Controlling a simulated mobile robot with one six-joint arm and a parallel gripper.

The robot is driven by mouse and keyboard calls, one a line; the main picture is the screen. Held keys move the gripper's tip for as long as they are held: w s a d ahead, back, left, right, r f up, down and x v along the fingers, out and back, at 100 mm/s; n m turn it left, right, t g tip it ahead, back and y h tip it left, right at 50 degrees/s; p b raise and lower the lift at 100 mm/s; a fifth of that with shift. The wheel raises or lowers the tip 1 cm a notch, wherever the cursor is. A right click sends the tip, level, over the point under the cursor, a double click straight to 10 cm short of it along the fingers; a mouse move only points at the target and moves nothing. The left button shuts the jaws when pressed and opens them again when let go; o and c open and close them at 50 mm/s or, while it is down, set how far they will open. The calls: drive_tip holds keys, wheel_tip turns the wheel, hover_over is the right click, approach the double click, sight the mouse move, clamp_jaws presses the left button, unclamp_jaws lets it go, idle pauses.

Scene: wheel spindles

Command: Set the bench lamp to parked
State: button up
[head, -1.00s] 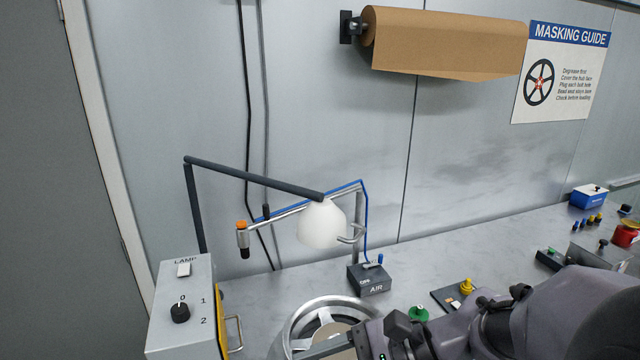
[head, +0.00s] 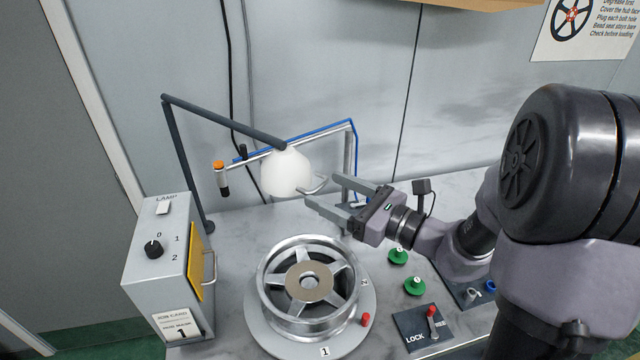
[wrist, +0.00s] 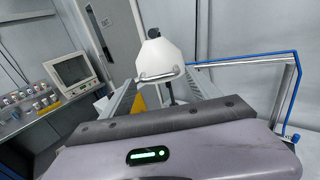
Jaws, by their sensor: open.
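The bench lamp has a white shade (head: 286,172) on a dark jointed arm (head: 222,123) that rises from a post at the bench's left. A curved metal handle (head: 314,187) sticks out from the shade's right side. My gripper (head: 322,193) is open, its fingertips close to the handle from the right; I cannot tell whether they touch it. In the wrist view the shade (wrist: 160,58) and its handle (wrist: 159,77) appear ahead, between the two fingers. The lamp control box (head: 160,262) stands at left, with a white rocker switch and a black knob (head: 153,249) pointing near 0.
A wheel (head: 308,282) sits on a round turntable below the lamp. A blue air line on a metal stand (head: 349,150) rises behind the gripper. Green knobs (head: 398,257) and a LOCK panel (head: 422,330) lie right of the wheel.

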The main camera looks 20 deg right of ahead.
sight(320, 184)
drive_tip(key=shift+x, duration=1.55)
clamp_jaws()
